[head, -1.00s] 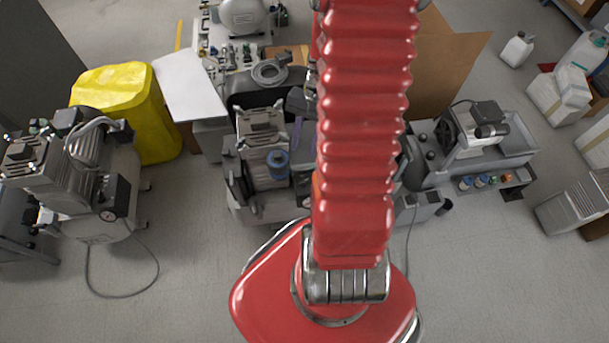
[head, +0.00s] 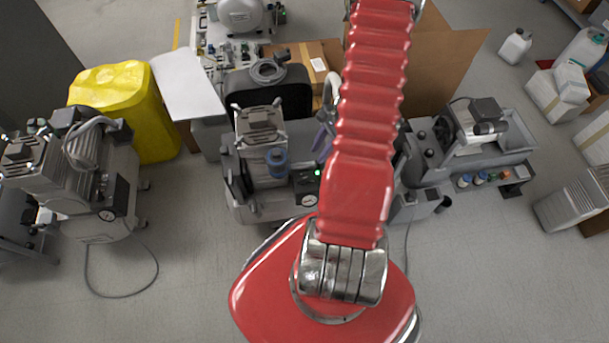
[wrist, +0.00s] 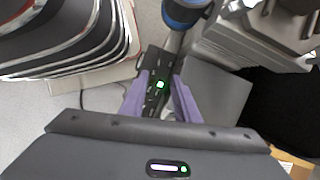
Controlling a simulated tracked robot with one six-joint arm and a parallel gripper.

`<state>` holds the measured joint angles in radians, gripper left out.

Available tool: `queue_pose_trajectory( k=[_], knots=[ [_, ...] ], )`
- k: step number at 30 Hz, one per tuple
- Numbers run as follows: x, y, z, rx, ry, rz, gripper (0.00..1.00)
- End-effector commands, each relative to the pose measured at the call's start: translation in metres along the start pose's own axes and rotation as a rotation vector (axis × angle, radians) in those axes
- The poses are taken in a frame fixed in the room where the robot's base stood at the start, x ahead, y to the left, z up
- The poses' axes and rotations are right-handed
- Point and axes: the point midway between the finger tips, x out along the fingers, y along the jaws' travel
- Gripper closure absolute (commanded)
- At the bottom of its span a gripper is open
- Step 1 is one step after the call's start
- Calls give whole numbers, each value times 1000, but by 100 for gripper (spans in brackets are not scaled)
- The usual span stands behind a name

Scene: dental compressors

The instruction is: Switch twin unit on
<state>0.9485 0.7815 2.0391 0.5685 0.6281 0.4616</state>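The middle compressor unit (head: 262,150), grey with a blue-banded cylinder (head: 277,160), stands left of my arm; I cannot tell for sure that it is the twin unit. Its dark control panel (head: 305,180) carries a lit green light (head: 317,173). In the wrist view the panel (wrist: 157,95) shows between my purple fingers, with a bright green-white light (wrist: 160,85). My gripper (wrist: 160,78) is open and empty, pointing at the panel; whether it touches is unclear. In the head view my gripper (head: 324,140) is partly hidden by my red arm.
Another compressor (head: 85,180) with a gauge stands at left, its cable on the floor. A grey unit with an open tray (head: 475,145) stands at right.

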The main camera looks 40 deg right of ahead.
Motion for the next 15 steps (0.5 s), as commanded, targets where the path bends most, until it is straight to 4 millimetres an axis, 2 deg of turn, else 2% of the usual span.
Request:
queue_pose_trajectory(
  k=[8,15],
  knots=[
    [0,0,1,-2,0,1,71],
    [14,0,1,-3,-2,2,71]
  ],
)
